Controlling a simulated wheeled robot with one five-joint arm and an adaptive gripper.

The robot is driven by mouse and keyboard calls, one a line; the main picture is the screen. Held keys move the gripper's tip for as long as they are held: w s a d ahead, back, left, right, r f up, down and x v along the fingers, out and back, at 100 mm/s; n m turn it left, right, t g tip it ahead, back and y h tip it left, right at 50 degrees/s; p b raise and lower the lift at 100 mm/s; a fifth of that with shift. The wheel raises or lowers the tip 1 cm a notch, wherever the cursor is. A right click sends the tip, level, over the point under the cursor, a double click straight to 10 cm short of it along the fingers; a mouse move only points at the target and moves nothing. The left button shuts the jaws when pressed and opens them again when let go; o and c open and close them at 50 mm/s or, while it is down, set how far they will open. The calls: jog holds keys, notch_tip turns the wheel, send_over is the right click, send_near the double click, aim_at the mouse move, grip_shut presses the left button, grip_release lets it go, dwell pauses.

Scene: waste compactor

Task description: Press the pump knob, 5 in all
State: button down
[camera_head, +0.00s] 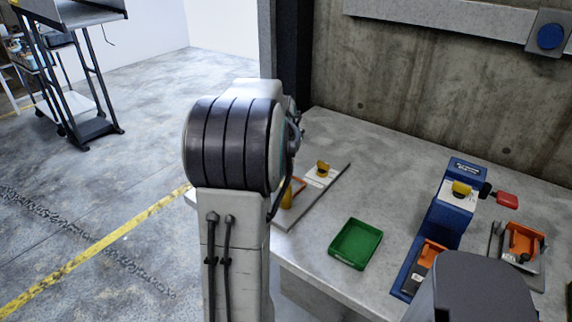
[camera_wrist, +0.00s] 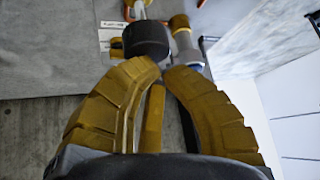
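In the wrist view my gripper (camera_wrist: 163,66) has its yellow fingers drawn together at the tips, with nothing seen between them. A black round knob (camera_wrist: 146,40) on a light stem is just beyond the fingertips; it looks like the pump knob, but I cannot tell if they touch. In the head view my arm hides most of this spot. A grey panel (camera_head: 330,181) with a yellow knob (camera_head: 323,168) shows just right of the arm, with part of something yellow (camera_head: 287,198) beside it.
A green tray (camera_head: 355,243) lies on the grey worktop (camera_head: 385,160). At right stand a blue unit (camera_head: 437,225) with a red handle (camera_head: 507,199) and an orange device (camera_head: 522,241). A concrete wall (camera_head: 420,85) closes the back.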

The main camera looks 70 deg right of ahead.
jog(key=shift+a+f+b, duration=0.1)
jog(key=shift+f+b, duration=1.55)
jog(key=shift+f, duration=0.35)
dwell(1.5)
jog(key=shift+r, duration=0.15)
jog(key=shift+r+p, duration=1.8)
jog(key=shift+r, duration=0.6)
jog(key=shift+r, duration=0.1)
jog(key=shift+r+p, duration=1.9)
jog(key=shift+r, duration=0.55)
